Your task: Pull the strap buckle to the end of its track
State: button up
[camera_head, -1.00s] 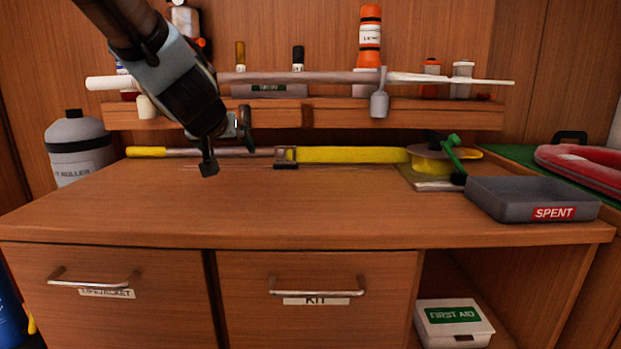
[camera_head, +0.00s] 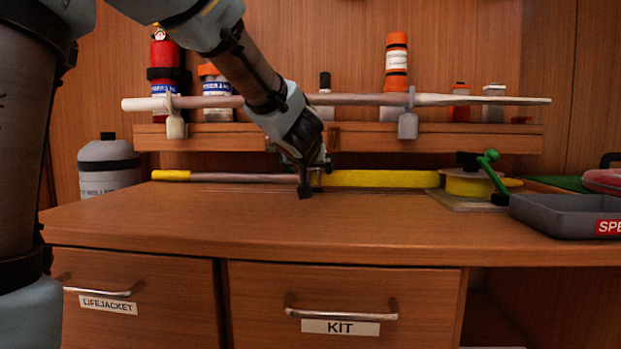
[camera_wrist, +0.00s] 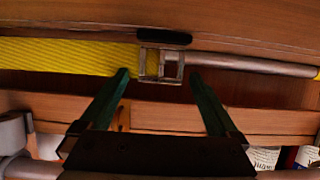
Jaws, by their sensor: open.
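The strap buckle, a metal frame (camera_wrist: 161,66), sits where the yellow strap (camera_wrist: 62,57) meets a pinkish-grey rod (camera_wrist: 245,66) in the wrist view. In the head view the yellow strap (camera_head: 380,179) runs right to a yellow spool (camera_head: 468,184) with a green crank (camera_head: 491,168). The rod (camera_head: 235,178) runs left to a yellow end (camera_head: 170,175). My gripper (camera_head: 305,190) is in front of the buckle and mostly hides it there. In the wrist view its two green fingers (camera_wrist: 159,75) are open, one on each side of the buckle, with nothing clamped.
A long pole (camera_head: 350,100) rests in holders on the shelf (camera_head: 450,138) above the strap. A grey canister (camera_head: 109,165) stands at the left. The front counter (camera_head: 250,220) is clear.

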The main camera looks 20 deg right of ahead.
jog(key=shift+x, duration=0.85)
jog(key=shift+c, duration=0.2)
grip_shut()
